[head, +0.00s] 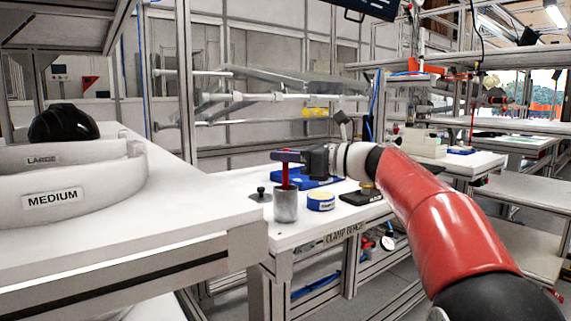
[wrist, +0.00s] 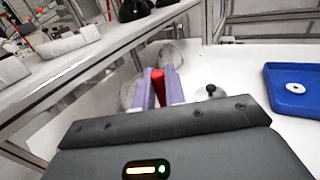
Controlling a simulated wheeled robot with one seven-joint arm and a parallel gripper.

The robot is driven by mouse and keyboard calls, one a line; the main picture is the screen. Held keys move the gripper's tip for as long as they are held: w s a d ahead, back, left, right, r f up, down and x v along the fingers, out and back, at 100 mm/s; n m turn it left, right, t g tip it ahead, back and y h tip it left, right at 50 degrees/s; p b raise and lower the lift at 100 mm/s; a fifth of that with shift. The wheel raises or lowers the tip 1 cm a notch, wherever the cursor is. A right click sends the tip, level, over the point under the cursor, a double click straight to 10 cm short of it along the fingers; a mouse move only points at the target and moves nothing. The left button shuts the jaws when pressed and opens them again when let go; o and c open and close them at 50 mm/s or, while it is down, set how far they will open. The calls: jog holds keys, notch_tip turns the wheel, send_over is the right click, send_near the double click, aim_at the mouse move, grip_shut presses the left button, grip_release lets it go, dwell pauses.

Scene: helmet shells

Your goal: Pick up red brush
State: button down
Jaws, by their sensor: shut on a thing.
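The red brush (head: 286,174) stands upright in a grey metal cup (head: 286,207) on the white bench. Its lower end is hidden inside the cup. My gripper (head: 284,156) reaches in from the right, with its purple fingers at the top of the brush. In the wrist view the red brush (wrist: 158,86) sits between the two purple fingers, and my gripper (wrist: 160,80) is shut on it.
A blue roll with a yellow label (head: 321,202) stands right of the cup. A black-knobbed piece (head: 261,193) is on its left. A blue tray (head: 317,182) lies behind, and a black block (head: 361,197) lies further right. A white table (head: 160,215) is at left.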

notch_tip(320, 180, up, 20)
jog(key=p, duration=0.7)
jog(key=shift+f, duration=0.25)
